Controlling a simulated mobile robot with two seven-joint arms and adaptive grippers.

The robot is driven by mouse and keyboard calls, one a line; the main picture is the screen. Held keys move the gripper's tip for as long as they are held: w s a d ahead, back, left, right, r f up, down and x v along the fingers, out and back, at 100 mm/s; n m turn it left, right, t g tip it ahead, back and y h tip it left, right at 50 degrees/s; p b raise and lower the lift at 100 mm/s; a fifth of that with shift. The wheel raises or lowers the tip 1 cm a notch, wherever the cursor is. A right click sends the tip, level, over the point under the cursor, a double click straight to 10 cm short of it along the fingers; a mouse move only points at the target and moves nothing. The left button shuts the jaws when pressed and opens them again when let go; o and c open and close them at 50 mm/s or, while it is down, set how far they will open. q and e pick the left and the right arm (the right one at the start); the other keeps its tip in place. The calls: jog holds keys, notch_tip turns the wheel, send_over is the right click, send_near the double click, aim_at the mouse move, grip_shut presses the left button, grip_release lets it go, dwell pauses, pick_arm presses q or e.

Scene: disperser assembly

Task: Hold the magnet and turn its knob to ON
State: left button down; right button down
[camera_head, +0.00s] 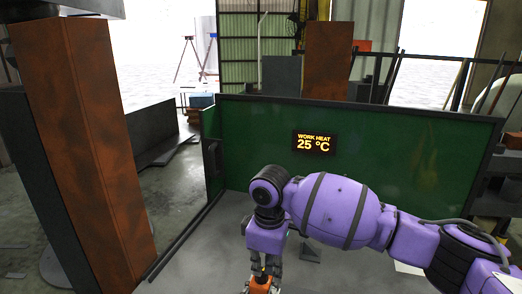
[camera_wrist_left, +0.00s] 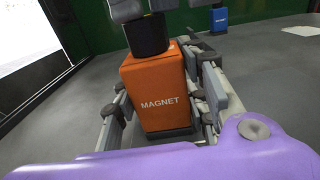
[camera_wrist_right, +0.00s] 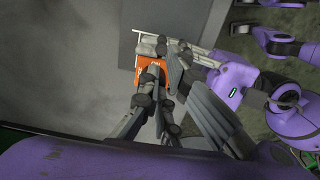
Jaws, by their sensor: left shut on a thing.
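The orange magnet (camera_wrist_left: 160,85) stands upright in the left wrist view, its MAGNET label facing that camera. My left gripper (camera_wrist_left: 160,112) is shut on it, with a finger along each side. The black round knob (camera_wrist_left: 147,35) sits on top of the magnet. My right gripper (camera_wrist_right: 158,92) points down at the magnet's top, its fingertips close around the knob. Whether they grip the knob is hidden. The magnet's orange top shows at the bottom of the head view (camera_head: 260,284) and between the fingers in the right wrist view (camera_wrist_right: 149,66). The knob's setting cannot be read.
A blue labelled block (camera_wrist_left: 219,19) stands farther back on the grey table. A green panel (camera_head: 400,150) with a WORK HEAT 25 °C display (camera_head: 314,143) rises behind the table. A rusty column (camera_head: 85,140) stands at the left. The grey tabletop (camera_head: 190,265) left of the magnet is clear.

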jog(key=shift+s+f, duration=0.65)
jog(key=shift+f, duration=0.05)
jog(key=shift+s+d+r, duration=0.1)
jog(key=shift+s+d, duration=0.05)
jog(key=shift+d, duration=0.05)
notch_tip(320, 180, up, 6)
jog(key=shift+w+d+r, duration=0.2)
jog(key=shift+w, duration=0.1)
notch_tip(320, 180, down, 6)
jog(key=w+d, duration=0.1)
jog(key=w, duration=0.1)
jog(key=shift+w, duration=0.3)
dwell(0.4)
